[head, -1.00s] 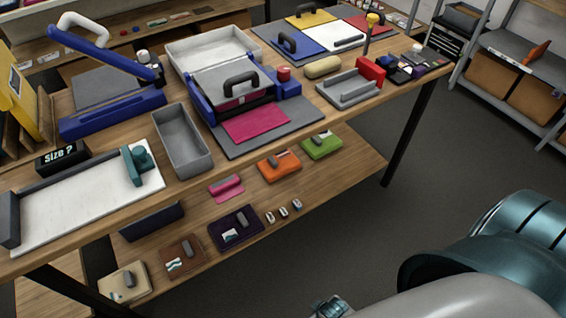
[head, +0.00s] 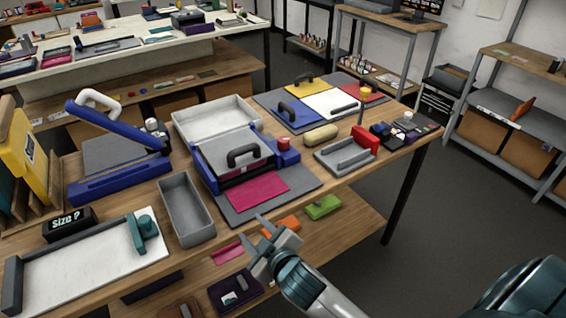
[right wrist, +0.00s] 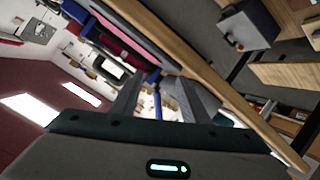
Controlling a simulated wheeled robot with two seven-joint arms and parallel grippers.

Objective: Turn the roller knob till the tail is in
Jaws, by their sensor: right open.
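The roller machine (head: 206,168) is blue with a grey lid and a black handle, and stands on the middle of the bench. Its red roller knob (head: 283,143) is on its right side. A magenta film tail (head: 252,192) lies flat in front of the machine on a grey mat; how much is inside cannot be told. My right gripper (head: 259,237) is open and empty, in front of the bench's front edge, apart from the knob and film. Its open fingers (right wrist: 158,97) also show in the right wrist view. My left gripper is not in view.
A grey tray (head: 166,186) stands left of the mat, and a beige roll (head: 320,135) lies right of the knob. A grey fixture with a red block (head: 365,141) stands further right. A lower shelf (head: 345,222) holds small coloured items. Floor on the right is open.

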